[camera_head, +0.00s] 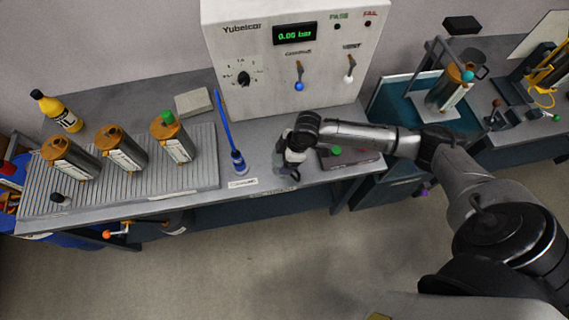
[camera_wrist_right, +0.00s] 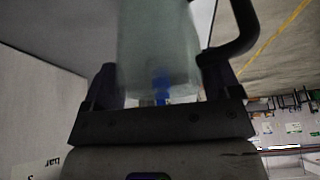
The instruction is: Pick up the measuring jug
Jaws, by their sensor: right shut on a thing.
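My right gripper (camera_head: 287,167) is over the front part of the bench, below the grey test cabinet. In the right wrist view, a pale translucent vessel (camera_wrist_right: 158,45), which looks like the measuring jug, sits between the two dark fingers, and the gripper is shut on it. A dark curved part, perhaps its handle, shows beside it. In the head view the gripper and wrist hide most of the jug, and I cannot tell whether it touches the bench. My left gripper is not in view.
The test cabinet (camera_head: 295,60) stands behind, its display reading 0.00 bar. A blue hose with a fitting (camera_head: 237,162) is left of the gripper. Several pump tubes, one being a green-capped tube (camera_head: 173,138), stand on the ribbed mat (camera_head: 205,165). A dark tray (camera_head: 350,160) lies right.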

